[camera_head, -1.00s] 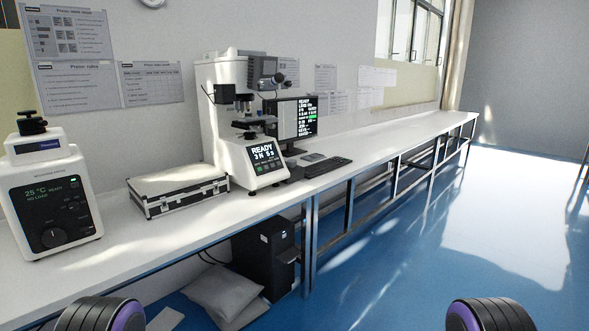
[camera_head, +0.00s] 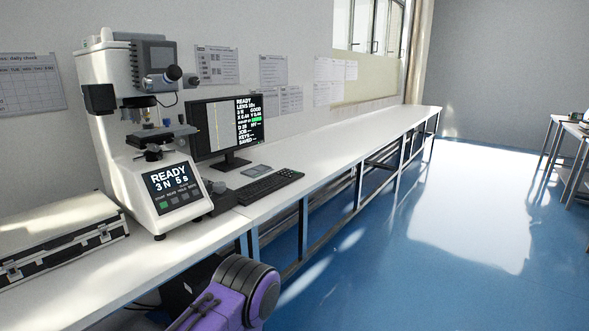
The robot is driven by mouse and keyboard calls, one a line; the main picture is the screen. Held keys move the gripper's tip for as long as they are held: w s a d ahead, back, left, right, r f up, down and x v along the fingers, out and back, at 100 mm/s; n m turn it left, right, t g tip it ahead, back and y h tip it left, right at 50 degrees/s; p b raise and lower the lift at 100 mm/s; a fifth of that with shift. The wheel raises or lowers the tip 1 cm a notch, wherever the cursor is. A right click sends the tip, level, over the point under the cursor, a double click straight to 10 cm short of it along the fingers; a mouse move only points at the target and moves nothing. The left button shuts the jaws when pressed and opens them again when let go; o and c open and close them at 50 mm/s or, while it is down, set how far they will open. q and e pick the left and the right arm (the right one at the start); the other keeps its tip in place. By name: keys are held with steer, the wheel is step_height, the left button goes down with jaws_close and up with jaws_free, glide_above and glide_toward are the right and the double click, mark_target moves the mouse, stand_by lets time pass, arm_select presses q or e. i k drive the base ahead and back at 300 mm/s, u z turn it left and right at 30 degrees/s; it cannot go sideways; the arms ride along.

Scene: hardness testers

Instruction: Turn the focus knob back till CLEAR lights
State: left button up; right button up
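The white hardness tester (camera_head: 128,140) stands on the bench at the left, its front panel (camera_head: 172,188) reading READY, 3 N, 5 s. A purple and black part of my arm (camera_head: 240,290) shows at the bottom, in front of the bench edge. Neither gripper's fingers are in view.
A keyboard (camera_head: 270,186) lies before the monitor. The white bench (camera_head: 340,135) runs clear toward the back right. Blue floor (camera_head: 400,270) is open at the right, with another table (camera_head: 570,125) at the far right edge.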

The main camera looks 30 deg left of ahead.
mark_target(218, 187)
steer(key=z, duration=0.15)
steer(key=i, duration=1.7)
steer(key=u, duration=0.8)
steer(key=i, duration=0.95)
steer(key=u, duration=0.85)
